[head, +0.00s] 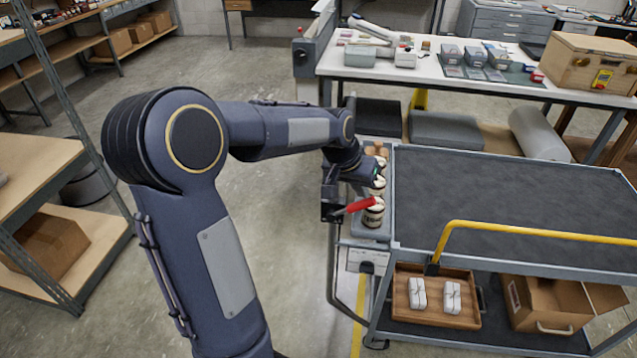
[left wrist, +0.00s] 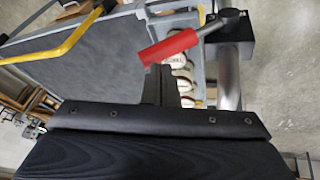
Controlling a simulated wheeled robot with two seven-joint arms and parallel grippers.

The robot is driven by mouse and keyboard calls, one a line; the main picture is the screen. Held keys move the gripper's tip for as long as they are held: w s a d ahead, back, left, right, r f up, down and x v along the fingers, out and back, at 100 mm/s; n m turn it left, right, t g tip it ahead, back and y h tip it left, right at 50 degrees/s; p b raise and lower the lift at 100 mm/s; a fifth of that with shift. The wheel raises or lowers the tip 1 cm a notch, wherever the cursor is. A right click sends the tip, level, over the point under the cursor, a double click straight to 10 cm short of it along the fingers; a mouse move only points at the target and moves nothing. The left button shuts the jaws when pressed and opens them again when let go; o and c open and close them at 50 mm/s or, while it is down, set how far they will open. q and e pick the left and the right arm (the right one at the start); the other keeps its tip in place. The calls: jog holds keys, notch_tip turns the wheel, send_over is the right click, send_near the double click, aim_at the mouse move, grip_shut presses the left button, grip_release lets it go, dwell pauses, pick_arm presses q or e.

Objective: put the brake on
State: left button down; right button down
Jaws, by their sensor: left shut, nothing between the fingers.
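The brake lever with a red grip (head: 358,206) is at the left end of the grey cart (head: 393,200), beside a side tray of jars. In the left wrist view the red grip (left wrist: 168,48) runs down and left from a dark metal arm and round pivot. My left gripper (head: 333,207) is at the lever in the head view. In the left wrist view its shut fingers (left wrist: 157,72) point at the red grip, their tips close to it. I cannot tell whether they touch. Nothing is held. My right gripper is not in view.
Several labelled jars (head: 373,214) stand in the side tray close to my left gripper. The cart has a yellow push handle (head: 530,232) and an empty grey top. A wooden tray (head: 400,308) and a cardboard box (head: 535,295) sit below. The floor left of the cart is open.

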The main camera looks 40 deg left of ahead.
pick_arm(q)
jog(key=shift+w+d+f, duration=0.2)
jog(key=shift+d+f, duration=0.15)
jog(key=shift+d+f+b, duration=0.15)
jog(key=shift+d+b, duration=0.05)
jog(key=shift+b, duration=0.1)
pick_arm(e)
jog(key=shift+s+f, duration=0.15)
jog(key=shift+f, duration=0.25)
